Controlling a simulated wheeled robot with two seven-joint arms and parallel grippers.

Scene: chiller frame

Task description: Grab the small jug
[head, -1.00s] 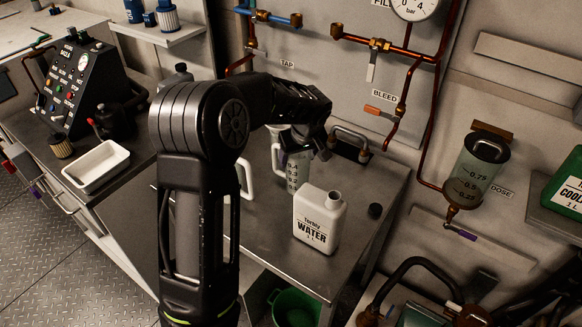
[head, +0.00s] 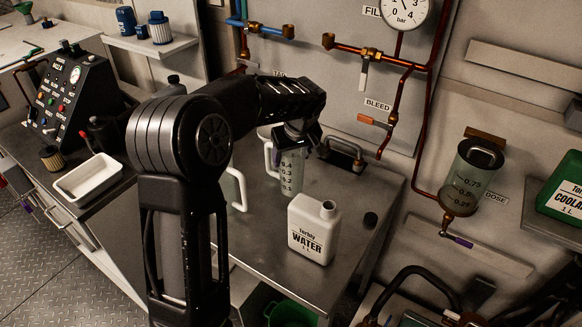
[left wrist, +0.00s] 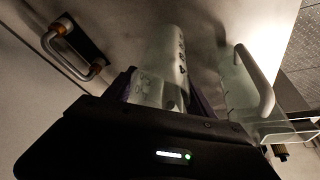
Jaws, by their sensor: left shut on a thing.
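The small jug (head: 291,174) is a clear measuring jug with a printed scale and a pale handle on its left. It is upright over the steel worktop, behind the white water bottle, and seems slightly raised; the gap under it is hard to see. My left gripper (head: 297,138) is above it, shut on its upper part. In the left wrist view the jug (left wrist: 165,62) shows between the fingers. A second jug (head: 238,188) with a pale handle stands to the left, mostly hidden behind my arm. It also shows in the left wrist view (left wrist: 240,85). My right gripper is not in view.
The water bottle (head: 313,232) stands in front of the jug on the worktop (head: 262,238). A white tray (head: 88,178) lies further left. Copper pipes line the wall behind.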

